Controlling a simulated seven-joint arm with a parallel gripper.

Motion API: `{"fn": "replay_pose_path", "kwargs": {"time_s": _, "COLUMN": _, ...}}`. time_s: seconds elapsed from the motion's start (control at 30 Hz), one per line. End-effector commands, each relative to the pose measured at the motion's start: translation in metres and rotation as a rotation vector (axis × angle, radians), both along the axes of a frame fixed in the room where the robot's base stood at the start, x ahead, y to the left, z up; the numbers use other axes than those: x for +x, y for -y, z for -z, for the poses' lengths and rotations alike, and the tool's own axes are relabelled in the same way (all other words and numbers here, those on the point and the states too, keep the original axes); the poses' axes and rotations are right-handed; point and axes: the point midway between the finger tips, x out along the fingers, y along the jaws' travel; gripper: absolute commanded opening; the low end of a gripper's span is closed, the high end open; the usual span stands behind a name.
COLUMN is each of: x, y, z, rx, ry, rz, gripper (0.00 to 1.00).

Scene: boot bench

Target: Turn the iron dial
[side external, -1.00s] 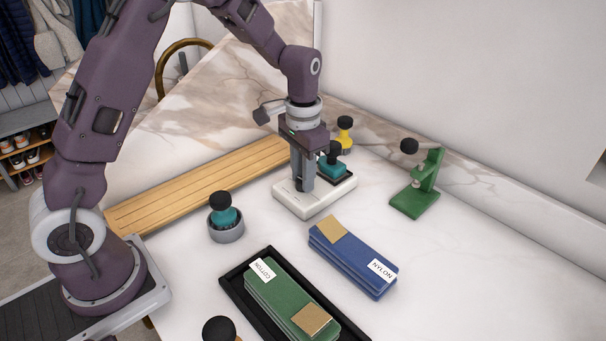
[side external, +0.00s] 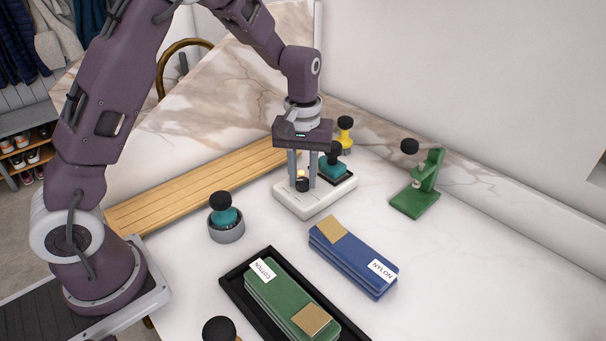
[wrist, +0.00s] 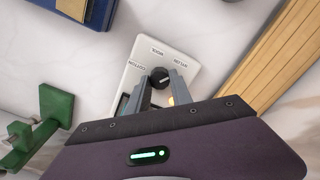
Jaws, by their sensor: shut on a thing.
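The iron dial is a small black knob (side external: 302,185) on a white base plate (side external: 325,203). The wrist view shows the knob (wrist: 159,77) beside the printed words COTTON, WOOL and NYLON on the plate (wrist: 150,48). A pale mark on the knob seems to slant toward the NYLON side. My gripper (side external: 302,180) points down with its two grey fingers on either side of the knob, shut on it; the fingers also flank it in the wrist view (wrist: 159,84). A warm yellow light (side external: 301,174) glows by the knob.
A green stand (side external: 417,195), blue NYLON stack (side external: 352,262), green COTTON stack (side external: 280,290) in a black tray (side external: 232,282), grey cup (side external: 226,234) and wooden board (side external: 190,192) lie around.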

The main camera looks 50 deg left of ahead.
Motion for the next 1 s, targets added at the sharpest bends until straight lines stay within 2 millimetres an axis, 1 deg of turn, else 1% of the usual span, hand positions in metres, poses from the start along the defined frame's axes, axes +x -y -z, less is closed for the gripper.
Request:
{"fn": "replay_pose_path", "kwargs": {"time_s": 0.3, "x": 0.0009, "y": 0.0, "z": -0.0012, "rx": 0.0, "ry": 0.004, "rz": -0.094, "gripper": 0.0}}
{"fn": "replay_pose_path", "kwargs": {"time_s": 0.8, "x": 0.0011, "y": -0.0001, "z": -0.0014, "rx": 0.0, "ry": 0.004, "rz": -0.109, "gripper": 0.0}}
{"fn": "replay_pose_path", "kwargs": {"time_s": 0.83, "x": 0.0011, "y": -0.0001, "z": -0.0014, "rx": 0.0, "ry": 0.004, "rz": -0.109, "gripper": 0.3}}
{"fn": "replay_pose_path", "kwargs": {"time_s": 0.9, "x": 0.0009, "y": -0.0001, "z": -0.0012, "rx": 0.0, "ry": 0.004, "rz": -0.109, "gripper": 0.44}}
{"fn": "replay_pose_path", "kwargs": {"time_s": 0.93, "x": 0.0009, "y": -0.0001, "z": -0.0011, "rx": 0.0, "ry": 0.004, "rz": -0.109, "gripper": 0.48}}
{"fn": "replay_pose_path", "kwargs": {"time_s": 1.0, "x": 0.0007, "y": -0.0001, "z": -0.0009, "rx": 0.0, "ry": 0.003, "rz": -0.108, "gripper": 0.48}}
